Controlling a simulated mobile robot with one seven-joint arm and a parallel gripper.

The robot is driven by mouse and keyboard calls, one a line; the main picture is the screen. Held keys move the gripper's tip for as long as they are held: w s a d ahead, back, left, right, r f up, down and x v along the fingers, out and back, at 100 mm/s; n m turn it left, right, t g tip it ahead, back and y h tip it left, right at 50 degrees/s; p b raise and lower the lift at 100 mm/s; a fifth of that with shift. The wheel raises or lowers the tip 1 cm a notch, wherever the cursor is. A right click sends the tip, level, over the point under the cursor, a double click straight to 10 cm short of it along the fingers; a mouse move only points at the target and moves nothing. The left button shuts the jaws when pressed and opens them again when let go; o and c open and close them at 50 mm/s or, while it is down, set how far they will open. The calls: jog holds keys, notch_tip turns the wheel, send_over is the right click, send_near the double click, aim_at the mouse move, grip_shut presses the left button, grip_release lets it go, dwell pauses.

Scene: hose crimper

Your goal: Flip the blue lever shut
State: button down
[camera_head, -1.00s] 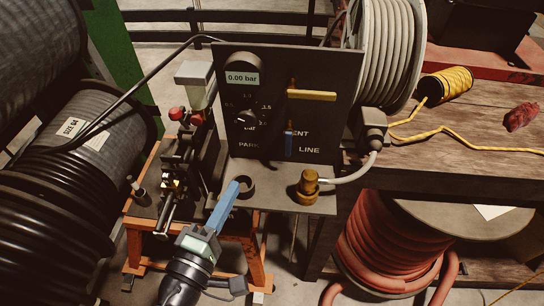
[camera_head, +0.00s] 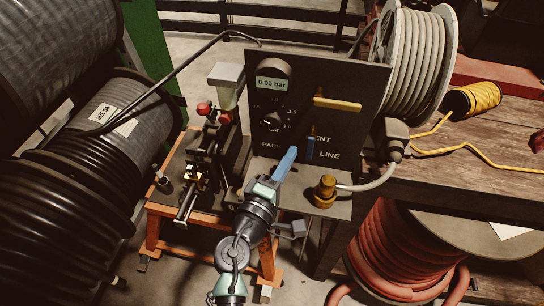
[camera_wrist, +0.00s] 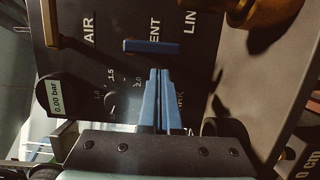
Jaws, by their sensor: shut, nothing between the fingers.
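The blue lever (camera_head: 311,142) is on the dark panel (camera_head: 350,83), pointing up and down in the head view, above the word LINE. In the wrist view the blue lever (camera_wrist: 151,46) lies across the picture beside the letters ENT. My gripper (camera_head: 291,152) has blue fingers and is shut and empty. It is in front of the panel, just left of and below the lever in the head view. In the wrist view the fingertips (camera_wrist: 159,71) point at the lever with a small gap in the picture; contact cannot be seen.
A yellow lever (camera_head: 337,104) lies level above the blue one. A gauge reads 0.00 bar (camera_head: 272,84). A brass fitting (camera_head: 325,190) with a grey hose stands right of my gripper. The crimper with red knobs (camera_head: 204,108) is left. A hose reel (camera_head: 422,60) stands right.

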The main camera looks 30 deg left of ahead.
aim_at(308, 158)
jog(key=shift+w+d+f, duration=0.1)
jog(key=shift+d, duration=0.35)
jog(key=shift+w+d+f+n+t+b, duration=0.1)
jog(key=shift+d+f+n+t+b, duration=0.1)
jog(key=shift+n+b, duration=0.4)
jog(key=shift+d+f+n+t+b, duration=0.1)
jog(key=shift+d+n+b, duration=0.1)
jog(key=shift+n+b, duration=0.35)
jog(key=n+b, duration=0.1)
jog(key=d+n+b, duration=0.1)
jog(key=n, duration=0.1)
jog(key=shift+w+d+f+t+b, duration=0.2)
jog(key=shift+f+t+b, duration=0.1)
jog(key=shift+b, duration=0.1)
jog(key=n, duration=0.1)
jog(key=d+n+y+b, duration=0.1)
jog(key=n, duration=0.1)
jog(key=shift+w+r+t, duration=0.1)
jog(key=shift+w+t, duration=0.05)
jog(key=shift+t, duration=0.15)
jog(key=shift+w+d+r, duration=0.15)
jog(key=shift+d, duration=0.45)
